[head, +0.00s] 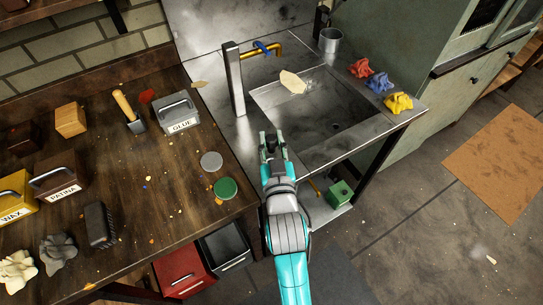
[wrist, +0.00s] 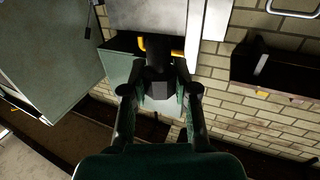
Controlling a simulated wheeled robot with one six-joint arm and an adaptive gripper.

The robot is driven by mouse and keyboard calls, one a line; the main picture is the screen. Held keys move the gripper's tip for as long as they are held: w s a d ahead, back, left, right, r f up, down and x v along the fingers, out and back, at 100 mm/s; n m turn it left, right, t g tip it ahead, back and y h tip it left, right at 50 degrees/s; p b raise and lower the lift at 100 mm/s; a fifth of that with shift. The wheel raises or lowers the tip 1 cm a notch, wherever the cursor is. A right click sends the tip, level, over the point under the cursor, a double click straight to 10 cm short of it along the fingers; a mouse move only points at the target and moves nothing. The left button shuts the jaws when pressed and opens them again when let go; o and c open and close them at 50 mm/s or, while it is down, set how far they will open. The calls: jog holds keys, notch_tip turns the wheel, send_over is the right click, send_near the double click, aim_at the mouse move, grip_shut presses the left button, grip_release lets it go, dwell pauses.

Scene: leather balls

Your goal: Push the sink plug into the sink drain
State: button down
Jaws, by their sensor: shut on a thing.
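My gripper (head: 271,147) is at the near left edge of the steel sink, shut on a small dark piece that looks like the sink plug (head: 271,142). In the wrist view the dark plug (wrist: 159,83) sits between the two fingers of my gripper (wrist: 160,76). The plug is held up, apart from the drain. The sink (head: 312,121) is a dark, shallow-looking steel basin to the right of my gripper. The sink drain (head: 335,126) appears as a faint dark spot on the basin floor; its details are too small to tell.
A steel post (head: 234,80) and a brass tap (head: 275,50) stand behind the sink. A pale cloth (head: 293,82) lies at its back edge; red, blue and yellow cloths (head: 399,103) lie along its right rim. The wooden bench (head: 150,165) at left holds boxes and tins.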

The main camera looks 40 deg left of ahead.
jog(key=shift+f, duration=2.9)
jog(key=c, duration=0.9)
grip_release()
jog(key=shift+f, duration=0.25)
jog(key=v, duration=1)
jog(key=shift+s+d, duration=0.2)
jog(key=shift+s, duration=0.15)
